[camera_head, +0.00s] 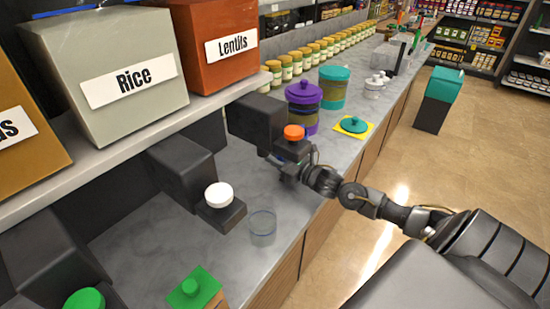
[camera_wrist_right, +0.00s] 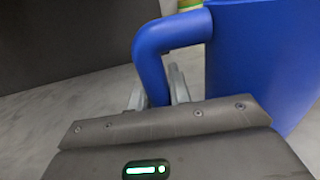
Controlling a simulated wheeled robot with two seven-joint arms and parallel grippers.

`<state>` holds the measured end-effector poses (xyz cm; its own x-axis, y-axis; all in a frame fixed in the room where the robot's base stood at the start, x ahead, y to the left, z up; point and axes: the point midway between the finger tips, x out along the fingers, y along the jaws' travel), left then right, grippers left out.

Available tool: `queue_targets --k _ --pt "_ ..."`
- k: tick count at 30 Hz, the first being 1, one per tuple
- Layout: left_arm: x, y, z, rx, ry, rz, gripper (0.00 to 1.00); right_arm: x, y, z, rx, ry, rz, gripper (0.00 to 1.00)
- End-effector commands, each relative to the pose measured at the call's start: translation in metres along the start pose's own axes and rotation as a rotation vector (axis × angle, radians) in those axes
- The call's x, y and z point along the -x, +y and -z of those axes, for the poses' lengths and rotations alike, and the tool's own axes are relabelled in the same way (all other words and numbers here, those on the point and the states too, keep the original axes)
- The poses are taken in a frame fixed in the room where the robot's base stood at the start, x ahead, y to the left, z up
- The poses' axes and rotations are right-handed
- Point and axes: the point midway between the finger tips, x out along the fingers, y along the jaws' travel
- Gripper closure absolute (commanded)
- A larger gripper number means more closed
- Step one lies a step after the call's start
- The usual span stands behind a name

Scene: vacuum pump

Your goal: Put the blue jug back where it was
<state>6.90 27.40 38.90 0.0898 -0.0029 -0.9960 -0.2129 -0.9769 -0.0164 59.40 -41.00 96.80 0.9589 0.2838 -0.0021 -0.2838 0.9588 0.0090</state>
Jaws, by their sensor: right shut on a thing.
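The blue jug (camera_wrist_right: 262,60) fills the right side of the right wrist view. Its curved handle (camera_wrist_right: 152,62) runs down between the fingers of my right gripper (camera_wrist_right: 157,92), which is shut on it. In the head view my right gripper (camera_head: 291,167) is at the counter, just by the black dispenser with the orange knob (camera_head: 294,132). I cannot make out the jug there; the gripper and dispenser hide that spot. My left gripper is not in view.
A clear cup (camera_head: 262,226) stands on the grey counter (camera_head: 160,240) left of my right gripper. Close by are a white-capped dispenser (camera_head: 219,195), a purple canister (camera_head: 304,105) and a teal-lidded one (camera_head: 334,88). A shelf with a Rice box (camera_head: 105,60) overhangs the left.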

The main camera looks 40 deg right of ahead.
Motion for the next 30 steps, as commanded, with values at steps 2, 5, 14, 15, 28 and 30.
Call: queue_targets --k 2,5,14,15,28,30 --pt "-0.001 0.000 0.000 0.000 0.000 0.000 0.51 0.000 -0.001 -0.002 0.002 -0.005 0.000 1.00" --pt "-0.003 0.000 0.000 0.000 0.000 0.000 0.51 0.000 0.000 0.002 0.000 0.000 0.000 0.78" --pt "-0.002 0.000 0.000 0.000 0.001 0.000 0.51 0.000 0.000 0.002 0.000 0.000 0.000 0.59" --pt "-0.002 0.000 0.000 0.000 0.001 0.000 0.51 0.000 0.000 0.002 0.000 0.000 0.000 0.59" --pt "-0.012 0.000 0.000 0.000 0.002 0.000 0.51 0.042 0.000 0.004 0.002 0.005 -0.001 0.59" --pt "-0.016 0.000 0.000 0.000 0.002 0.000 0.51 0.057 0.000 0.004 0.001 0.006 -0.002 0.59"
